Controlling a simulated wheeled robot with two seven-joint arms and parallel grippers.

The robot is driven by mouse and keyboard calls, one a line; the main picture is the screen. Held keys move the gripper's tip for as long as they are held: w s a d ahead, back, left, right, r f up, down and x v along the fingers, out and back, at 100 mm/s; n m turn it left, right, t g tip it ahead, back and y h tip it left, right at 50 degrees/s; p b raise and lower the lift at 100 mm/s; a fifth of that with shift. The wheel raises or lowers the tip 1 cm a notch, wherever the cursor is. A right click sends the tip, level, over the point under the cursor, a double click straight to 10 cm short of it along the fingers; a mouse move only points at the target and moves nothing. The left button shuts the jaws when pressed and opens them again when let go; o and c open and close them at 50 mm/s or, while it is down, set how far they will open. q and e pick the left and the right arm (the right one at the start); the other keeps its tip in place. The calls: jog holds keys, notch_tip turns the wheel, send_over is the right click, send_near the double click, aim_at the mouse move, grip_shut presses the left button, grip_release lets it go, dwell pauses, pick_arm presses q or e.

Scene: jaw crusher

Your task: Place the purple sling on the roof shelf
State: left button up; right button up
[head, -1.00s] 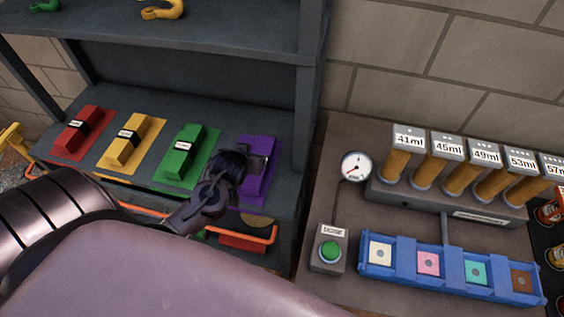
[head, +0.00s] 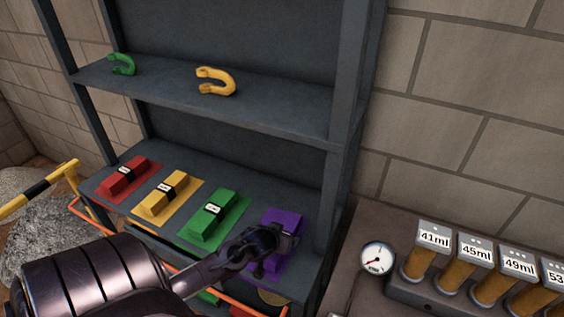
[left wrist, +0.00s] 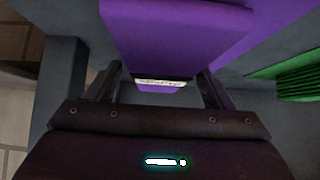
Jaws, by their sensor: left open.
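The purple sling (head: 279,228) lies at the right end of the lower shelf (head: 100,190), on a purple patch, in line with the other slings. My left gripper (head: 283,242) is at the front of the purple sling and covers part of it in the head view. In the left wrist view the open fingers of my left gripper (left wrist: 160,88) stand on either side of the purple sling (left wrist: 175,25), near its pale label. I cannot tell whether they touch it. The roof shelf cannot be picked out for sure. My right gripper is not in view.
Green (head: 213,215), yellow (head: 163,193) and red (head: 125,176) slings lie left of the purple one. The shelf above (head: 280,118) holds a green hook (head: 122,64) and a yellow hook (head: 216,81). A rack post (head: 345,150) stands close on the right.

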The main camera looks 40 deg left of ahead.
pick_arm(q)
jog(key=shift+w+a+f, duration=0.15)
jog(key=shift+w+f, duration=0.15)
jog(key=shift+f, duration=0.1)
jog(key=shift+r, duration=0.1)
jog(key=c, duration=1.5)
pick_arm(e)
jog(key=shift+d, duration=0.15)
